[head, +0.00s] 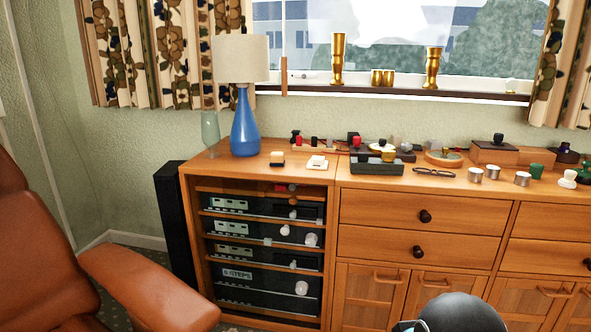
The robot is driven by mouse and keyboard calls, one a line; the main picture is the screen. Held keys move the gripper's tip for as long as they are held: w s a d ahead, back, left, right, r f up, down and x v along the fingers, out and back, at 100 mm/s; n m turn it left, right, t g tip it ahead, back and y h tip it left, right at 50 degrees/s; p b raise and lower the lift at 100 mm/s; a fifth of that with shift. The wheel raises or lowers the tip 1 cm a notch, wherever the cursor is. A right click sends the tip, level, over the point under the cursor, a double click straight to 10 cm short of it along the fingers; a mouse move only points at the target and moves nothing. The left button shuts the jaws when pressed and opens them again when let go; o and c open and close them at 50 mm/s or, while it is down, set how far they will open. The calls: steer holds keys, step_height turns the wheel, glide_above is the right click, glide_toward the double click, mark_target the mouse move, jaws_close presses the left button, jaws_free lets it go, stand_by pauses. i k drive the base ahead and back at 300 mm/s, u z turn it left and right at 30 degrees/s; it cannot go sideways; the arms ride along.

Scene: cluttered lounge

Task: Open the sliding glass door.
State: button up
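A wooden cabinet (188,215) stands left of centre in the head view, its front bay filled with stacked dark audio units (255,286). I cannot make out clearly whether a glass pane covers this bay; no separate door frame or door handle is plain. A large window (380,75) is in the wall behind, with a short upright wooden piece (284,78) near its left edge. My gripper's fingers are not in view. A dark rounded shape at the bottom edge looks like part of my arm.
A brown leather armchair (35,255) fills the lower left, its armrest reaching toward the cabinet. A black speaker (174,225) stands beside the cabinet. A blue lamp (244,125) and many small items crowd the top. Drawers (400,213) and lower doors (368,295) are right.

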mark_target(284, 231)
steer(key=k, duration=0.5)
steer(key=z, duration=1.1)
steer(key=i, duration=0.95)
steer(key=u, duration=1.4)
